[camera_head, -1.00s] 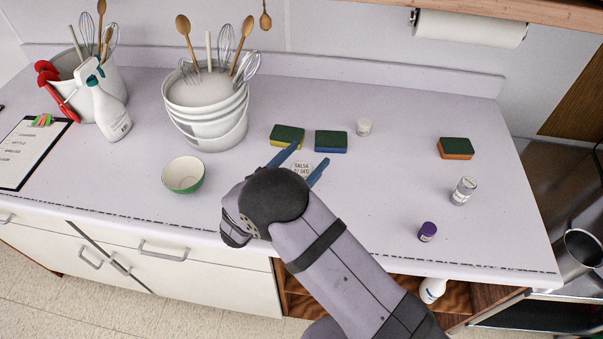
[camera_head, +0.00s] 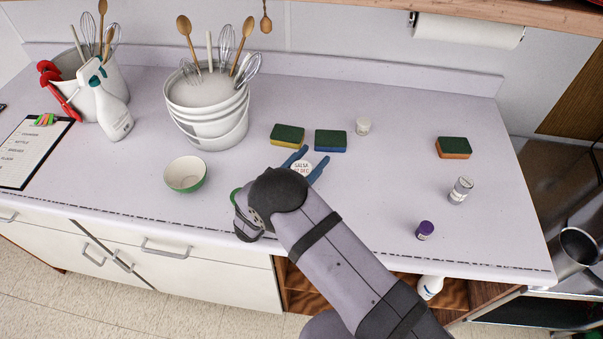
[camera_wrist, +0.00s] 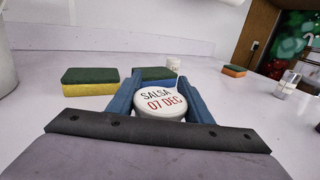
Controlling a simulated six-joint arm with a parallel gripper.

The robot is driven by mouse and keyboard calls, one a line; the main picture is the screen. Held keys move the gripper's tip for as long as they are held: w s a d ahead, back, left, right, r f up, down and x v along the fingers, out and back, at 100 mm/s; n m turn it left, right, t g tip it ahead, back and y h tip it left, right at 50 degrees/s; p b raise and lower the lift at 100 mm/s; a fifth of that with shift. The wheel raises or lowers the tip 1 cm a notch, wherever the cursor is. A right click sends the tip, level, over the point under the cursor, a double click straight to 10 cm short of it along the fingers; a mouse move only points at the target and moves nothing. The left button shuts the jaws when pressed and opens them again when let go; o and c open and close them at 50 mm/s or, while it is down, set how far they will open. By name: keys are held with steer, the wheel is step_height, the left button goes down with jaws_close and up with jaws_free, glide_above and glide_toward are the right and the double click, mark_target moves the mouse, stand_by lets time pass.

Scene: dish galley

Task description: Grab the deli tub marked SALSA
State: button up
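The deli tub marked SALSA (camera_head: 301,166) is a small round white tub on the counter. Its lid reads "SALSA 07 DEC" in the wrist view (camera_wrist: 160,102). My gripper (camera_head: 306,163) has two blue fingers, one on each side of the tub, which also show in the wrist view (camera_wrist: 160,90). The fingers are spread around the tub. In the wrist view they are very near its sides, and I cannot tell whether they touch it. The tub's lower part is hidden behind my gripper.
A green-and-yellow sponge (camera_head: 287,135) and a green-and-blue sponge (camera_head: 331,141) lie just beyond the tub. A green-and-white bowl (camera_head: 185,175) stands to the left. A white jar (camera_head: 363,126), a purple-capped jar (camera_head: 425,230) and a grey-lidded jar (camera_head: 461,190) stand to the right, with clear counter between.

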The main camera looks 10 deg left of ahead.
steer(key=shift+r, duration=0.2)
step_height(320, 180, up, 10)
steer(key=b, duration=0.2)
steer(key=shift+f+b, duration=0.2)
steer(key=shift+b, duration=0.1)
stand_by(0.3)
